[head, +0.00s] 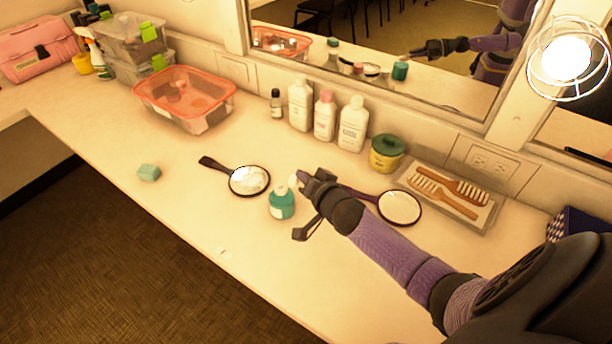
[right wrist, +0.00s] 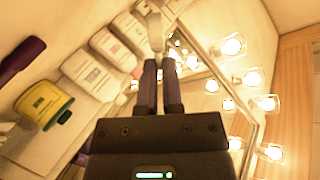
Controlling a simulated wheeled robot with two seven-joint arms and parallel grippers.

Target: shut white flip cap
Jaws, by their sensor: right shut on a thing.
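A teal bottle (head: 281,204) with a pale label stands upright near the middle of the counter. Its white flip cap (head: 293,182) shows as a small white piece at the upper right of the bottle, beside my fingertips. My right gripper (head: 303,178) reaches in from the right with its fingers close together, shut on the white cap. The fingers partly hide the cap, and its exact angle is hard to tell. In the right wrist view the fingers (right wrist: 160,68) lie nearly side by side. My left gripper is not in view.
Dark hand mirrors (head: 249,181) (head: 399,208) lie on both sides of the bottle. White bottles (head: 325,116), a yellow tub with a green lid (head: 387,155) and a brush tray (head: 447,194) stand along the wall.

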